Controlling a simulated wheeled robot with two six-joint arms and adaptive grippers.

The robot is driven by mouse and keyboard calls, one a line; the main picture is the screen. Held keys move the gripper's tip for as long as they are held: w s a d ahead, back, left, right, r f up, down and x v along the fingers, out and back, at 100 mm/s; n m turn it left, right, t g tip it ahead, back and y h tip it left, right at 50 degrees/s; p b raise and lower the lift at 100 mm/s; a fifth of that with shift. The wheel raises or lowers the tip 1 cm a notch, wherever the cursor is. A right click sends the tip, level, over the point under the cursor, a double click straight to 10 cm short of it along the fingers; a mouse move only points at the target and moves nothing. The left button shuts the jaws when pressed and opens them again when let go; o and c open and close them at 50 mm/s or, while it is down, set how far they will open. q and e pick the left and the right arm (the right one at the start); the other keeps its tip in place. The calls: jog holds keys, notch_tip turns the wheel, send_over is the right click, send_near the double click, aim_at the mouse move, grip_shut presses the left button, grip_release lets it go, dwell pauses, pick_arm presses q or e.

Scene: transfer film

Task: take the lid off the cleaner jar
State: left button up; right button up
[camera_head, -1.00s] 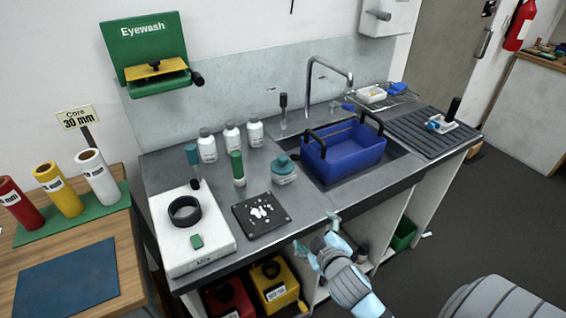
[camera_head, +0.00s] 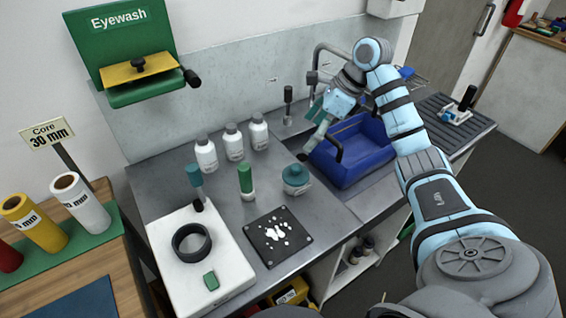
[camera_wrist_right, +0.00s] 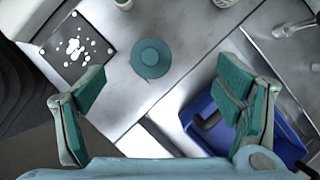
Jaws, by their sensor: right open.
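The cleaner jar (camera_head: 296,187) is a short pale jar standing upright on the grey counter, left of the blue tub. Its teal lid (camera_head: 296,174) with a round knob sits on top. The lid also shows from above in the right wrist view (camera_wrist_right: 151,58), beyond and between the open fingers. My right gripper (camera_head: 312,143) is open and empty, raised above the counter near the tub's left end, apart from the jar. Its two teal-padded fingers are wide apart in the right wrist view (camera_wrist_right: 160,98). My left gripper is not in view.
A blue tub (camera_head: 352,160) with dark handles sits in the sink right of the jar. A green-capped tube (camera_head: 246,180) and several white bottles (camera_head: 234,144) stand left and behind. A black spotted plate (camera_head: 278,236) lies in front.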

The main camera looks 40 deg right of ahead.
aim_at(300, 167)
jog(key=f+b, duration=0.1)
jog(key=f, duration=0.1)
jog(key=s+f, duration=0.1)
jog(key=f, duration=0.1)
jog(key=a+f+b, duration=0.1)
jog(key=f, duration=0.1)
jog(key=shift+s+f+b, duration=0.15)
jog(key=shift+f+b, duration=0.2)
jog(key=shift+g+h, duration=0.3)
jog(key=x, duration=0.6)
jog(key=shift+w+a+f, duration=0.1)
jog(key=shift+w+f, duration=0.1)
jog(key=shift+w, duration=0.05)
jog(key=shift+s+r, duration=0.1)
jog(key=shift+s, duration=0.1)
jog(key=shift+c, duration=0.2)
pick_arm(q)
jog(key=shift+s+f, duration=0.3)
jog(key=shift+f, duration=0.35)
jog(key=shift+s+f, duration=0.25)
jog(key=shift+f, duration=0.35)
pick_arm(e)
jog(key=c, duration=0.9)
